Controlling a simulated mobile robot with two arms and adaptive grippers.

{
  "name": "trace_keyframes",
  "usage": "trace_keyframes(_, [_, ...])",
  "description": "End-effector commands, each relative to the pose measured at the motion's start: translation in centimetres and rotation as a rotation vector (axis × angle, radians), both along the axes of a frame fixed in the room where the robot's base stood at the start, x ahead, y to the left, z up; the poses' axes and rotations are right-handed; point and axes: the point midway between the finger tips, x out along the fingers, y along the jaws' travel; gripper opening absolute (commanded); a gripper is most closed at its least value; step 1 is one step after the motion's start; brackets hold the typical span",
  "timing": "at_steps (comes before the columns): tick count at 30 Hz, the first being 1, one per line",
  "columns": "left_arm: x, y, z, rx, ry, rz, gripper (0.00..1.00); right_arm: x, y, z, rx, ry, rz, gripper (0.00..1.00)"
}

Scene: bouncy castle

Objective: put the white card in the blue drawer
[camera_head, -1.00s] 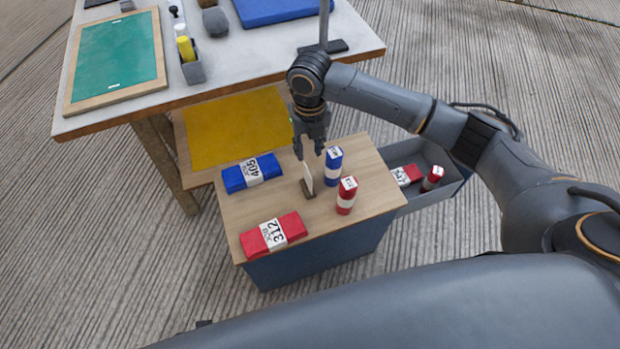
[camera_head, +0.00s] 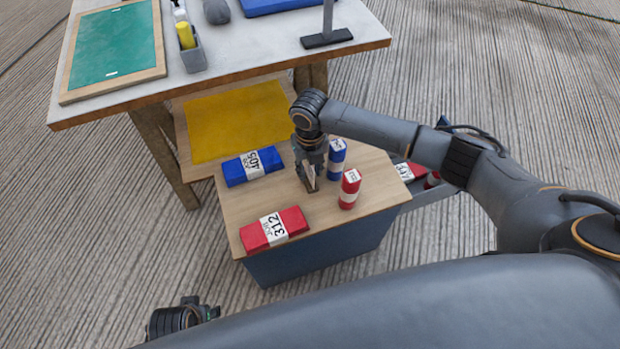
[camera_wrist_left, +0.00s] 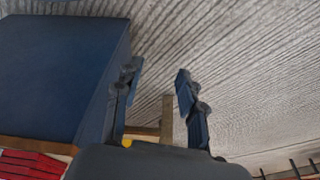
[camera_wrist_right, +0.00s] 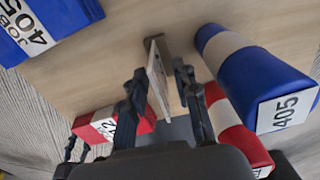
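The white card (camera_wrist_right: 159,77) stands upright in a small brown holder (camera_head: 311,188) on the wooden cabinet top. My right gripper (camera_head: 309,178) is down around it. In the right wrist view the card is between the two open fingers (camera_wrist_right: 162,85), with gaps visible. An open grey drawer (camera_head: 432,192) sticks out at the cabinet's right side, with a red bundle (camera_head: 418,171) in it; my right arm hides much of it. I cannot make out a blue drawer front. My left gripper is low at the left in the head view (camera_head: 183,317), with fingers apart and empty in its wrist view (camera_wrist_left: 158,90).
On the cabinet top (camera_head: 240,210) are a blue bundle (camera_head: 252,166), a red bundle (camera_head: 274,229), a blue roll (camera_head: 337,158) and a red roll (camera_head: 349,189). Both rolls stand close to my right gripper. A workbench (camera_head: 230,50) with a yellow lower shelf stands behind.

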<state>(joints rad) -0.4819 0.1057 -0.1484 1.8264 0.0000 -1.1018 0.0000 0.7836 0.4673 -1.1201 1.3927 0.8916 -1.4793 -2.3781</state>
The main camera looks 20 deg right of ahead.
Motion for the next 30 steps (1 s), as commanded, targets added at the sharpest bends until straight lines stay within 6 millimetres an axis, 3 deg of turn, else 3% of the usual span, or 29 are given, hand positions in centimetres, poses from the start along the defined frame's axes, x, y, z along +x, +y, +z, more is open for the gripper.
trace_keyframes(3, [0.22,0.01,0.82,0.0,-0.005,0.001,0.4,-0.01,-0.02,-1.21,-0.001,0.0,0.0,0.3])
trace_keyframes(11, [0.29,0.0,1.19,0.0,-0.006,0.001,0.4,0.01,-0.04,-1.37,-0.001,-0.001,0.0,0.3])
trace_keyframes(16, [0.3,0.0,1.18,-0.001,-0.007,0.001,0.4,0.02,-0.05,-1.35,-0.001,-0.001,0.0,0.0])
trace_keyframes(30, [0.35,-0.04,1.29,-0.001,-0.009,0.001,0.4,0.06,-0.06,-1.02,0.0,-0.002,0.0,0.0])
